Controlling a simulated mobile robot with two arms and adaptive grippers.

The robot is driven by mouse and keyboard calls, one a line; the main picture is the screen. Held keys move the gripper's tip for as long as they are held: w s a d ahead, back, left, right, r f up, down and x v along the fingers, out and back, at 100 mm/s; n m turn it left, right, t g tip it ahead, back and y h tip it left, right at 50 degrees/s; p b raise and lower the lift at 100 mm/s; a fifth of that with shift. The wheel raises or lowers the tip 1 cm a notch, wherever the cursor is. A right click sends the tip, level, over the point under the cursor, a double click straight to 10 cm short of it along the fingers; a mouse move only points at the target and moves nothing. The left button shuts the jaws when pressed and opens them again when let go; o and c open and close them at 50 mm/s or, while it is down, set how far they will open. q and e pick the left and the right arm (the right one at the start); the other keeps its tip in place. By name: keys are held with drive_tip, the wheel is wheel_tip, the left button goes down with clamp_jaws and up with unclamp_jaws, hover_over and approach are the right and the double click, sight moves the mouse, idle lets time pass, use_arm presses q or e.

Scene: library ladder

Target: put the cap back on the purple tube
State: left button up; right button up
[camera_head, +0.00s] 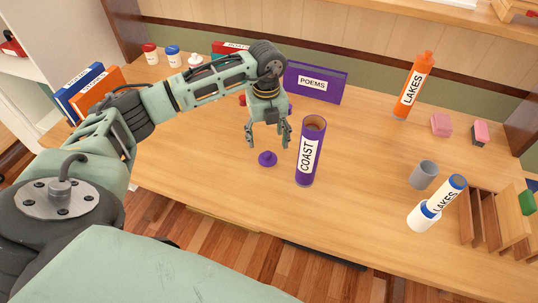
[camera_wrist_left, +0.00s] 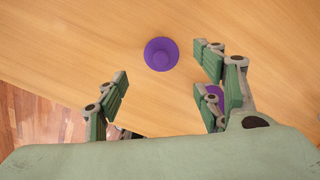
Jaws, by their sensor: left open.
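The purple tube (camera_head: 308,158), labelled COAST, stands upright and open at the top on the desk. The purple cap (camera_head: 267,158) lies on the desk just left of the tube. My left gripper (camera_head: 268,140) is open and empty, above and slightly behind the cap, pointing down. In the left wrist view the cap (camera_wrist_left: 161,54) lies beyond the open fingers (camera_wrist_left: 160,90), apart from them. A purple part behind the right-hand finger (camera_wrist_left: 215,95) is mostly hidden, apparently the tube. My right gripper is not in view.
A purple POEMS book (camera_head: 315,83) stands behind the tube. An orange LAKES tube (camera_head: 414,85), a grey cup (camera_head: 423,175) and a tilted white LAKES tube (camera_head: 443,200) are to the right. Several small jars (camera_head: 173,57) stand at the back left. Desk in front of the cap is clear.

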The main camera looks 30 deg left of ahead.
sight(266, 153)
use_arm(q)
wheel_tip(266, 153, down, 2)
drive_tip(key=shift+f+b, duration=0.25)
drive_tip(key=shift+b, duration=0.6)
drive_tip(key=shift+w+f, duration=0.1)
drive_tip(key=shift+f, duration=0.05)
drive_tip(key=f+b, duration=0.3)
drive_tip(key=f, duration=0.1)
drive_tip(key=shift+s+f+b, duration=0.2)
drive_tip(key=shift+f+b, duration=0.1)
drive_tip(key=shift+b, duration=0.1)
drive_tip(key=shift+f, duration=0.35)
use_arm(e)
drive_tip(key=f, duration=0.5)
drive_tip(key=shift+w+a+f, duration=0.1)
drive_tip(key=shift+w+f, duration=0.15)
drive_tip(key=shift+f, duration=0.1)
use_arm(q)
drive_tip(key=shift+r, duration=0.1)
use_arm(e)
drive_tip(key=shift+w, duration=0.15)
use_arm(q)
drive_tip(key=shift+c, duration=0.6)
drive_tip(key=c, duration=0.7)
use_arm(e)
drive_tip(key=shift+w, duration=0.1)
